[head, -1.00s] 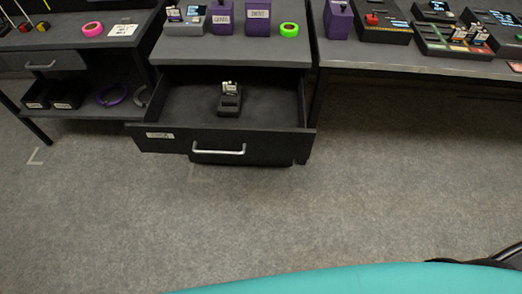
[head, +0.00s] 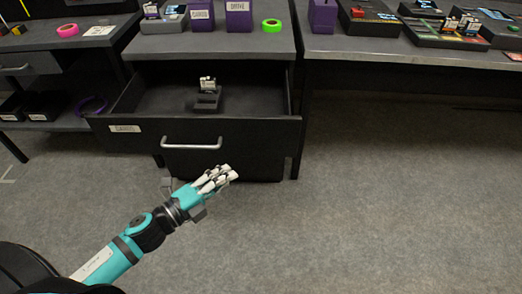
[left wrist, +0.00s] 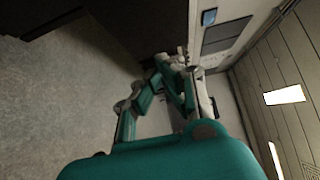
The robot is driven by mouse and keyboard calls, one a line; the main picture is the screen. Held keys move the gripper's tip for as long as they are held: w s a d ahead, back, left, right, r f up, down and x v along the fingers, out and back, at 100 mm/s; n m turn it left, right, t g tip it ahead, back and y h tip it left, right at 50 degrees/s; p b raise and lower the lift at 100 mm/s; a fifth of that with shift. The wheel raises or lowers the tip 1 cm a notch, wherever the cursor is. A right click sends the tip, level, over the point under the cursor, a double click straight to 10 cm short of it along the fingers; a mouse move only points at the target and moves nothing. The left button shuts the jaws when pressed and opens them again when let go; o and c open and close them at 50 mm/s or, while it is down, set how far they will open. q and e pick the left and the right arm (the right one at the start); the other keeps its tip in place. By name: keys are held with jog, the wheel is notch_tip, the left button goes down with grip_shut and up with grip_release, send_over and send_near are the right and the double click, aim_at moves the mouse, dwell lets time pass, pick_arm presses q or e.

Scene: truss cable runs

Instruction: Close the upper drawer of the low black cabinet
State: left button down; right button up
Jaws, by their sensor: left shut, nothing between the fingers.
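The upper drawer (head: 245,133) of the low black cabinet (head: 215,46) is pulled open towards me in the head view. It has a silver bar handle (head: 191,143) and a label at its front left. A small dark holder with a white piece (head: 207,94) stands inside the drawer. My left gripper (head: 227,174) is shut and empty, in front of the drawer front and apart from the handle, a little below and right of it in the picture. Its fingers also show in the left wrist view (left wrist: 176,62). My right gripper is not in view.
The carpet in front is clear.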

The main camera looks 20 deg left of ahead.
pick_arm(q)
jog(key=shift+w+d, duration=0.45)
jog(key=shift+w, duration=1.4)
jog(key=shift+w+d, duration=0.5)
jog(key=shift+w, duration=1.4)
jog(key=shift+w+d, duration=0.45)
jog(key=shift+w, duration=1.4)
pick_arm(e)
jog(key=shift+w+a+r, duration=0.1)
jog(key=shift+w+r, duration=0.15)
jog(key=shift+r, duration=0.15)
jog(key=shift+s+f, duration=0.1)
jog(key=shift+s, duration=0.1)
